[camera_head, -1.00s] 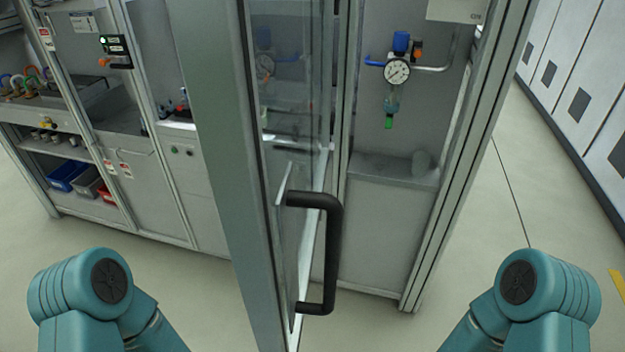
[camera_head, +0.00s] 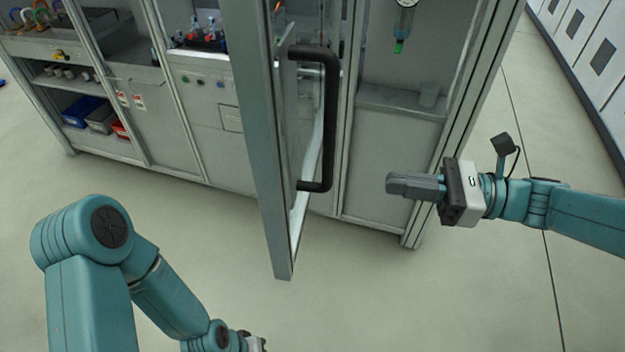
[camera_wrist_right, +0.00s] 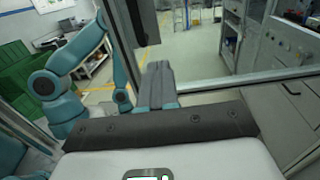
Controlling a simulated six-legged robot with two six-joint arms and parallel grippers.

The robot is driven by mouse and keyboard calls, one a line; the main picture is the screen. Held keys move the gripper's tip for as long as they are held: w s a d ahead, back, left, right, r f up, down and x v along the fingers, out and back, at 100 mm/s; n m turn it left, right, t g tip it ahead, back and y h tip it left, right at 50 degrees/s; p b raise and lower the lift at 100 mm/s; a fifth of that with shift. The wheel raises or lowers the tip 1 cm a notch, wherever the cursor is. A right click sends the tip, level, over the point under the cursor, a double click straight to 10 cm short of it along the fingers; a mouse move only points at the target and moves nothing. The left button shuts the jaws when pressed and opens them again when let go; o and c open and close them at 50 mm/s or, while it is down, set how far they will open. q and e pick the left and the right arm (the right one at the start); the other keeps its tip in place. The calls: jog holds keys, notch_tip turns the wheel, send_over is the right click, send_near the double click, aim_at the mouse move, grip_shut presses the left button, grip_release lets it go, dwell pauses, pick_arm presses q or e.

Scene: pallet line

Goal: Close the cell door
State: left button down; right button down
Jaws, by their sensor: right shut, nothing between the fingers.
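The cell door (camera_head: 252,120) stands open in the head view, its framed edge swung out toward me. Its black bar handle (camera_head: 330,120) is on the right side of the door. My right gripper (camera_head: 392,185) is shut and empty, to the right of the handle and apart from it, pointing left. In the right wrist view, the shut fingers (camera_wrist_right: 160,75) show at the middle, with a dark part of the door handle (camera_wrist_right: 147,22) just beyond them. My left arm is at the lower left of the head view; only a bit of its gripper end (camera_head: 256,344) shows at the bottom edge.
The cell's right frame post (camera_head: 465,110) stands just behind my right gripper. Inside are a gauge unit (camera_head: 403,20) and a grey ledge (camera_head: 400,100). Shelves with bins (camera_head: 90,113) are at the left. Floor in front of the door is clear.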

aim_at(292, 170)
jog(key=w+a, duration=0.1)
jog(key=a, duration=0.3)
jog(key=w+a, duration=0.1)
jog(key=a, duration=0.3)
jog(key=w+a+p, duration=0.1)
jog(key=a, duration=0.3)
jog(key=shift+w+a+f, duration=0.1)
jog(key=shift+a+f, duration=0.1)
jog(key=shift+a, duration=0.6)
jog(key=shift+w+a, duration=0.1)
jog(key=shift+a, duration=0.05)
